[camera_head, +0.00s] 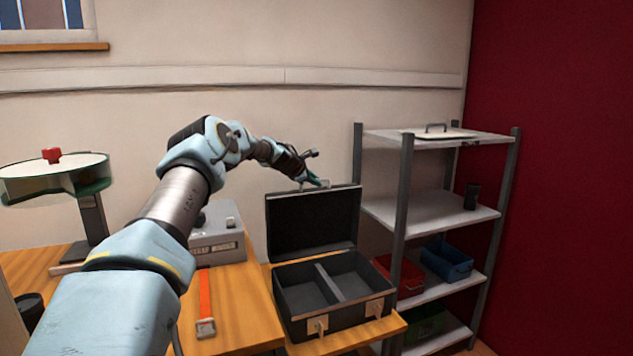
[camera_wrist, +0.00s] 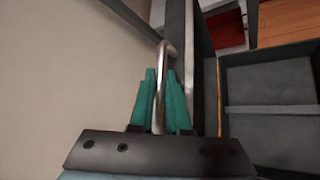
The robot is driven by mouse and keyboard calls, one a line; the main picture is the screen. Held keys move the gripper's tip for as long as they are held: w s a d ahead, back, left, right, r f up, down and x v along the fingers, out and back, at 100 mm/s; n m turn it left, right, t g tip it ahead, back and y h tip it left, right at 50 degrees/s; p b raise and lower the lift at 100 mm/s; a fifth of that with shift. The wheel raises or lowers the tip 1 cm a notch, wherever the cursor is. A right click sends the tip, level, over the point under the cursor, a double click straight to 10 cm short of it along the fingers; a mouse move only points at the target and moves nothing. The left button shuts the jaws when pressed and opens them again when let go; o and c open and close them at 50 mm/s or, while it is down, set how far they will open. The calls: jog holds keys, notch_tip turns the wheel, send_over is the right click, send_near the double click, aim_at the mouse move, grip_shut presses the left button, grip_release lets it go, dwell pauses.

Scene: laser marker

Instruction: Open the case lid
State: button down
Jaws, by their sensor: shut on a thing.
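The dark case (camera_head: 333,301) stands on the wooden bench with its lid (camera_head: 313,222) raised to about upright. The inside shows, split by a grey divider, and looks empty. My gripper (camera_head: 318,181) is at the top edge of the lid in the head view. In the wrist view, its green fingers (camera_wrist: 161,100) are shut around a metal handle (camera_wrist: 166,60) on the lid. The case's open inside (camera_wrist: 270,95) lies to the right of the lid in the wrist view. Two light latches (camera_head: 318,325) show on the case front.
A metal shelf rack (camera_head: 430,212) with red and blue bins stands close to the right of the case. A grey box (camera_head: 217,240) and an orange strap (camera_head: 205,300) are on the bench to the left. A round-topped stand (camera_head: 60,180) is at the far left. The wall is behind the lid.

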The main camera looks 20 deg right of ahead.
jog(key=c, duration=0.9)
grip_release()
jog(key=shift+a, duration=0.1)
jog(key=shift+s+a+r+b, duration=0.2)
jog(key=shift+a+b, duration=0.05)
jog(key=shift+b, duration=0.1)
jog(key=b+v, duration=0.4)
jog(key=v, duration=0.6)
jog(key=shift+d+r, duration=0.1)
jog(key=shift+d, duration=0.1)
